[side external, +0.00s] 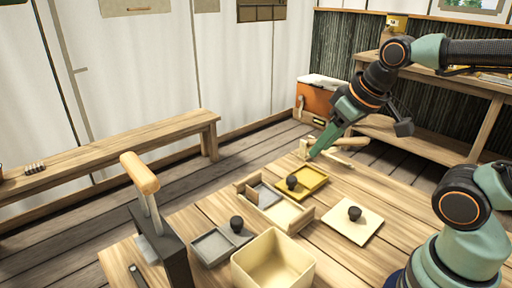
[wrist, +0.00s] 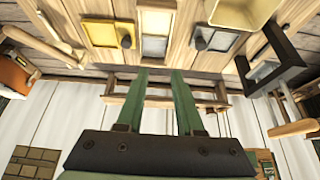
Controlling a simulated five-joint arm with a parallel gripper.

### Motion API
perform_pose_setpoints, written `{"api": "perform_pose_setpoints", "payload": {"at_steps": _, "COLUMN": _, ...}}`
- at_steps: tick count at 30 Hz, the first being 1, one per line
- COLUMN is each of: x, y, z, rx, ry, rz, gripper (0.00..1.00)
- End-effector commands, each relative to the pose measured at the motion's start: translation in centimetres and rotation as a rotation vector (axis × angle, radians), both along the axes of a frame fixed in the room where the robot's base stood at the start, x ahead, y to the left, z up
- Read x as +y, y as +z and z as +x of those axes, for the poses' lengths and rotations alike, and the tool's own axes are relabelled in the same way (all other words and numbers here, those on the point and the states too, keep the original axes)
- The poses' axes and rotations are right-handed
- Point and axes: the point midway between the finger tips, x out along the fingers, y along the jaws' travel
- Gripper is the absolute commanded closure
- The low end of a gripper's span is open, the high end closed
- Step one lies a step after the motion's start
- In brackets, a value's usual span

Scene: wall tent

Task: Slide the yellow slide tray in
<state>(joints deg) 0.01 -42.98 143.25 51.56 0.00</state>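The yellow slide tray (side external: 314,178) has a black knob (side external: 292,183) and sits at the far right side of a wooden frame (side external: 303,219). In the wrist view the yellow tray (wrist: 101,35) lies left of the frame (wrist: 157,5), its knob (wrist: 127,41) on the side toward the frame. How far the tray reaches into the frame is unclear. My gripper (side external: 312,156) is beyond the tray in the side view, pointing down, apart from the knob. In the wrist view its two green fingers (wrist: 161,73) are spread with nothing between them.
A grey tray (side external: 210,246) with a black knob lies left of the frame. A cream plate with a knob (side external: 354,213) lies right. A cream bin (side external: 272,262) and a black stand with a wooden-handled lever (side external: 140,172) are in front. A wooden piece (side external: 348,142) is beside my gripper.

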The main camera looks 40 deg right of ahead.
Motion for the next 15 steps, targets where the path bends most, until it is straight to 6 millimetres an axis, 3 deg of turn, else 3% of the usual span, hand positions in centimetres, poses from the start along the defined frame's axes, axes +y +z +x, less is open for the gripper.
{"api": "perform_pose_setpoints", "payload": {"at_steps": 1, "x": 0.0, "y": 0.0, "z": 0.0, "rx": 0.000, "ry": 0.000, "rz": 0.000, "gripper": 0.49}}
{"api": "perform_pose_setpoints", "payload": {"at_steps": 3, "x": -0.1, "y": 0.1, "z": 0.2, "rx": 0.004, "ry": 0.000, "rz": -0.001, "gripper": 0.27}}
{"api": "perform_pose_setpoints", "payload": {"at_steps": 8, "x": -0.7, "y": 0.3, "z": 1.5, "rx": 0.051, "ry": -0.004, "rz": -0.009, "gripper": 0.27}}
{"api": "perform_pose_setpoints", "payload": {"at_steps": 15, "x": -2.9, "y": 0.0, "z": 5.8, "rx": 0.179, "ry": -0.008, "rz": -0.024, "gripper": 0.27}}
